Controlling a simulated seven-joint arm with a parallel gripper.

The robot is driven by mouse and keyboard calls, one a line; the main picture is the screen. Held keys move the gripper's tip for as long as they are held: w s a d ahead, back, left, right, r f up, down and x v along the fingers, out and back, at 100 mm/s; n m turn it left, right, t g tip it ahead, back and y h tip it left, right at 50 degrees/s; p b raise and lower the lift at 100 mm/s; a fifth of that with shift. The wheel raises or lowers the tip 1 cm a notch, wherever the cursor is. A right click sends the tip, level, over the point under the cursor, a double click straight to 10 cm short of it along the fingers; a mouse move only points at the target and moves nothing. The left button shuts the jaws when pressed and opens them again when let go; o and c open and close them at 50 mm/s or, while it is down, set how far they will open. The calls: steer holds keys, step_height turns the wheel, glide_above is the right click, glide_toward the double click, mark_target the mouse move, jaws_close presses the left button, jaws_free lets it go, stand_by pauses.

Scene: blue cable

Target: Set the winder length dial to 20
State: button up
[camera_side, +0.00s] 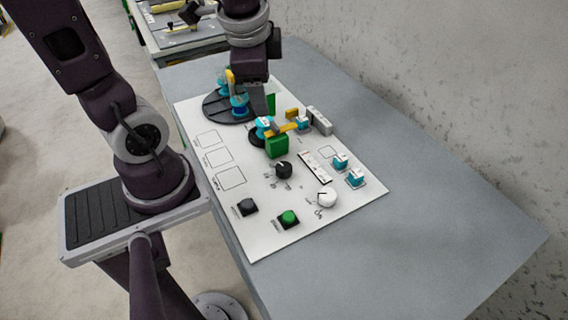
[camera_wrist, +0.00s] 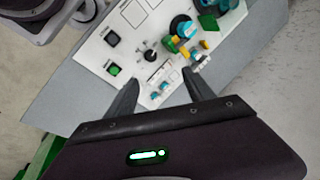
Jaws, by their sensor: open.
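A white panel (camera_side: 240,220) on the table carries two round dials. One is a black dial (camera_side: 284,170) with marks around it; it also shows in the wrist view (camera_wrist: 150,54). The other is a white dial (camera_side: 326,197) nearer the panel's front right. The printing is too small to read, so I cannot tell which one is the length dial or where it points. My gripper (camera_side: 260,110) hangs above the back part of the panel, apart from both dials. In the wrist view its fingers (camera_wrist: 161,80) are spread with nothing held between them.
A black button (camera_side: 247,206) and a green button (camera_side: 289,217) sit at the panel's front. A dark turntable (camera_side: 215,108) with blue parts, a green block (camera_side: 277,147) and yellow pieces stand near my gripper. Blue connectors (camera_side: 355,178) sit at right. The table's right side is clear.

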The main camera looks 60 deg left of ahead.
step_height(320, 180, down, 5)
steer(key=w+a+m+g, duration=0.1)
steer(key=w+a+m, duration=0.2)
steer(key=m+g+h, duration=0.2)
steer(key=m+h, duration=0.1)
steer(key=m, duration=0.6)
glide_above(284, 166)
step_height(284, 166, down, 15)
steer(key=shift+f, duration=0.2)
step_height(284, 166, down, 7)
steer(key=shift+f, duration=0.1)
jaws_close()
